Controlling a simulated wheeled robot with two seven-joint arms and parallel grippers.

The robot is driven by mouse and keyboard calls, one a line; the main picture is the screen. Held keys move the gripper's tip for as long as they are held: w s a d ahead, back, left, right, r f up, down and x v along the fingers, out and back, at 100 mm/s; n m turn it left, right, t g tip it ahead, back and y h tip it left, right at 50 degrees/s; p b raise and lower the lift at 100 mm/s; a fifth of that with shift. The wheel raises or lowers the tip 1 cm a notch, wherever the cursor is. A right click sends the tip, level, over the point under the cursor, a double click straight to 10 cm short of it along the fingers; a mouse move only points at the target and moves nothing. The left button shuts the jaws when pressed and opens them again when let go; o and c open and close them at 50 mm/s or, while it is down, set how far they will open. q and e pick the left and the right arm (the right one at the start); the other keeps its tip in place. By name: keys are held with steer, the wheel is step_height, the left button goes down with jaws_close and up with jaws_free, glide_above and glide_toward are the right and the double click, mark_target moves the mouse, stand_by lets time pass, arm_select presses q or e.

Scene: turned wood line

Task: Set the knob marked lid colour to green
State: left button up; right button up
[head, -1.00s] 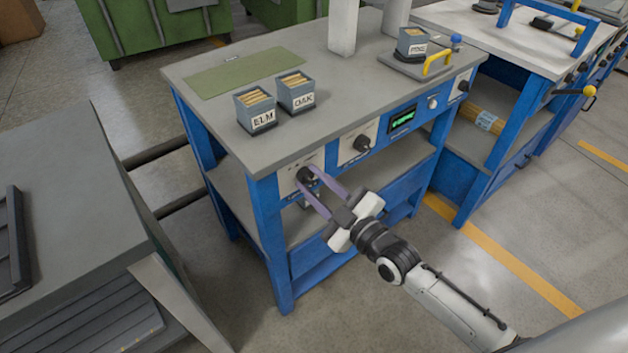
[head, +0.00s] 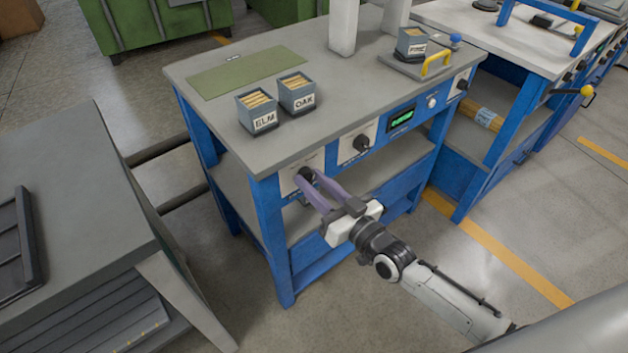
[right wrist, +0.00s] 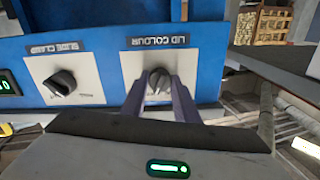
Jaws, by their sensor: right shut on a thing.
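The lid colour knob (head: 305,174) is a dark round knob on a pale square plate at the left end of the blue bench front. In the right wrist view the knob (right wrist: 159,82) appears with its "LID COLOUR" label upside down above it. My right gripper (head: 313,181) is shut on this knob, with one purple finger on each side. The fingers also show in the right wrist view (right wrist: 160,88), partly covering the knob. The colour marks are too small to read, so I cannot tell which one the knob points to. My left gripper is not in view.
The slide clamp knob (right wrist: 61,84) sits on the neighbouring plate. A green-lit display (head: 402,118) is farther right on the bench front. Boxes marked ELM (head: 259,110) and OAK (head: 298,92) stand on the bench top (head: 330,100). A grey table (head: 80,210) stands at left.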

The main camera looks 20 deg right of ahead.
steer(key=shift+m, duration=1.1)
steer(key=o, duration=1.1)
steer(key=shift+c, duration=0.2)
steer(key=v, duration=1)
steer(key=shift+s, duration=0.2)
